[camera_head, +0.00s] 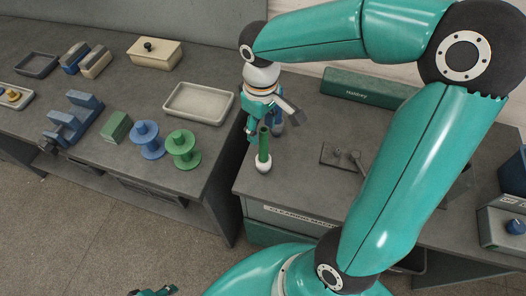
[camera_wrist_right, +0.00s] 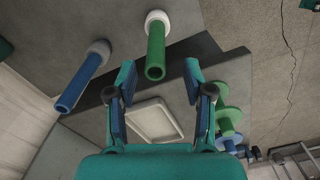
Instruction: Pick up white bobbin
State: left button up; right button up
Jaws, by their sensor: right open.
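I see no plainly all-white bobbin. A green tube (camera_head: 264,142) with a rounded white base (camera_head: 263,166) stands upright near the left edge of the right-hand bench. In the right wrist view the green tube (camera_wrist_right: 156,52) points its open end between my fingers, and its white base (camera_wrist_right: 158,17) shows beyond. In the head view my left gripper (camera_head: 153,291) shows only as a fragment at the bottom edge.
A white tray (camera_head: 198,103), blue spool (camera_head: 147,140) and green spool (camera_head: 182,150) are on the left bench. A dark bracket (camera_head: 342,158) and long green box (camera_head: 368,87) are on the right bench. A gap separates the benches.

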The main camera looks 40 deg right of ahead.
aim_at(263, 138)
jog(key=f, duration=0.5)
jog(key=shift+s+d+p, duration=0.1)
jog(key=shift+d+p, duration=0.2)
jog(key=shift+p, duration=0.05)
jog(key=shift+c, duration=0.2)
grip_shut()
